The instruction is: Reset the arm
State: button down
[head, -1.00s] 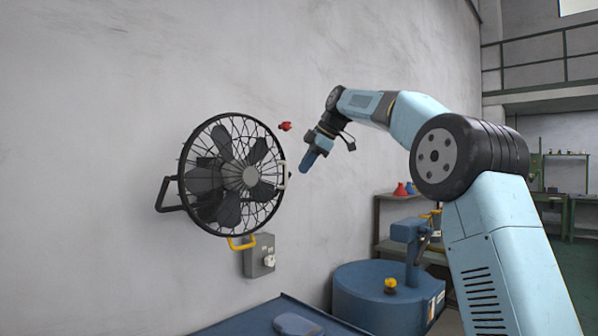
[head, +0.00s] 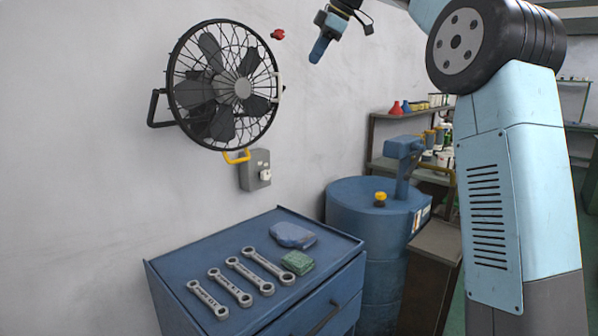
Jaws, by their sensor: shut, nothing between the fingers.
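My gripper (head: 318,52) is at the top of the head view, to the right of the wall fan and above the blue drum. Its blue fingers are together, point down and left, and hold nothing. My light blue arm rises on the right side and reaches left; its upper links are cut off by the top edge. The gripper is apart from everything around it.
A black caged fan (head: 225,85) hangs on the wall, with a grey switch box (head: 255,170) below. A blue cabinet (head: 190,262) carries several wrenches, a blue cloth (head: 293,235) and a green block (head: 298,262). A blue drum (head: 350,215) and shelves (head: 420,112) stand right.

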jog(key=s+d+f+m+h, duration=0.1)
jog(key=s+d+f+m, duration=0.25)
jog(key=s, duration=0.35)
jog(key=s+d+f+m+t+h, duration=0.1)
jog(key=s+d+f+m+h, duration=0.2)
jog(key=s, duration=0.5)
jog(key=s+d+f+m, duration=0.3)
jog(key=s+f+m, duration=0.2)
jog(key=s, duration=0.2)
jog(key=s+d+f+m, duration=0.4)
jog(key=s+f, duration=0.6)
jog(key=s+d+f+m+h, duration=0.1)
jog(key=s+d+f+m, duration=0.3)
jog(key=s+f, duration=0.5)
jog(key=shift+s+d+f+t+h, duration=0.3)
jog(key=shift+s+d+f+t, duration=0.1)
jog(key=shift+f, duration=0.25)
